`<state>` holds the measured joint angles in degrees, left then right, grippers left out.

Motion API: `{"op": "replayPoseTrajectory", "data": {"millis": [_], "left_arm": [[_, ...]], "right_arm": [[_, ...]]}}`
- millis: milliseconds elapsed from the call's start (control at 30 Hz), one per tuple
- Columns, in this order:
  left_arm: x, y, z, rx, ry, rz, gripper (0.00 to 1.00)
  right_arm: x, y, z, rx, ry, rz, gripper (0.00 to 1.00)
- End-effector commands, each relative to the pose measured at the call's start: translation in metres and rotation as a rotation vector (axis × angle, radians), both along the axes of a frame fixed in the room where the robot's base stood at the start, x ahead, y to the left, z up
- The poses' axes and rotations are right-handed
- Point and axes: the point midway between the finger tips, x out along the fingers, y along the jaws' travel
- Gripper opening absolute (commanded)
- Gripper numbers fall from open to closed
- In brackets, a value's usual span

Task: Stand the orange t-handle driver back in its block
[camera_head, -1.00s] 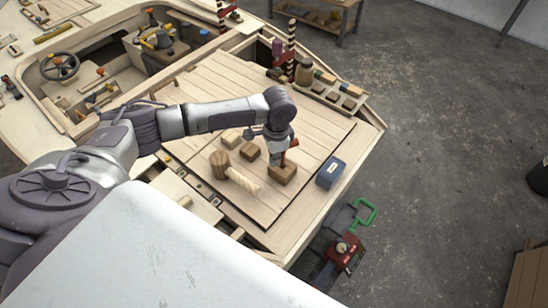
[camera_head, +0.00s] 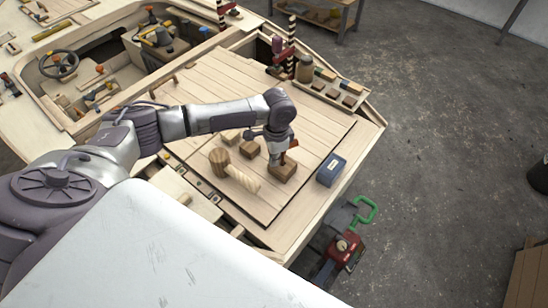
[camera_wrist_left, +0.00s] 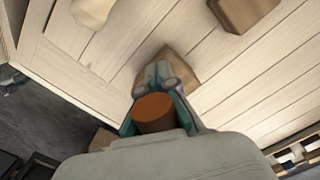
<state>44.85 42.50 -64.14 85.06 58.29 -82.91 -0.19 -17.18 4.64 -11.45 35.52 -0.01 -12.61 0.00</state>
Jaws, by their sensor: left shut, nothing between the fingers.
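The orange t-handle driver (camera_head: 292,144) shows as a small orange-brown piece beside my left gripper (camera_head: 275,161), just above a wooden block (camera_head: 285,174). In the left wrist view the round orange end of the driver (camera_wrist_left: 154,112) sits in front of the fingers of my left gripper (camera_wrist_left: 165,77). The fingers are shut with nothing held between them. The wooden block (camera_wrist_left: 183,65) lies right beyond the fingertips. The driver's shaft is hidden, so I cannot tell whether it stands in the block. My right gripper is not in view.
A wooden mallet (camera_head: 219,160) and two small wood blocks (camera_head: 249,149) lie left of the gripper. A blue box (camera_head: 331,171) stands to the right near the deck edge. Open planks (camera_head: 300,115) lie behind. A red tool with a green handle (camera_head: 347,248) is beyond the edge.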

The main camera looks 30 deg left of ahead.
Motion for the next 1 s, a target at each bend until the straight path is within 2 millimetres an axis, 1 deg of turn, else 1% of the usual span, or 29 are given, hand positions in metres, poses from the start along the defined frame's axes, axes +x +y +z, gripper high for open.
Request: {"op": "replayPoseTrajectory", "data": {"millis": [333,467,500,533,567,867,967,1000], "left_arm": [[0.0,0.0,-0.007,-0.001,-0.001,0.0,0.0],[0.0,0.0,-0.006,-0.001,-0.001,0.0,0.21],[0.0,0.0,-0.006,-0.001,-0.001,0.0,0.28],[0.0,0.0,-0.006,-0.001,-0.001,0.0,0.33],[0.0,0.0,-0.006,-0.001,-0.001,0.0,0.35],[0.0,0.0,-0.005,-0.001,-0.001,0.0,0.35],[0.001,0.0,0.003,-0.002,-0.002,0.001,0.35],[0.002,-0.001,0.009,-0.003,-0.004,0.0,0.35]], "right_arm": [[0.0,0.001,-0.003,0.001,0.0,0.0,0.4],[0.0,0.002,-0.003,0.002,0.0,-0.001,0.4],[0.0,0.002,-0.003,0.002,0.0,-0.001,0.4],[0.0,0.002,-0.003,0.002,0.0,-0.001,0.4],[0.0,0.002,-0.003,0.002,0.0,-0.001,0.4],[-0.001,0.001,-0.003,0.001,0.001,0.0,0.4],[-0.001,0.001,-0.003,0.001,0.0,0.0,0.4],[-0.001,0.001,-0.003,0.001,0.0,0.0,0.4]]}}
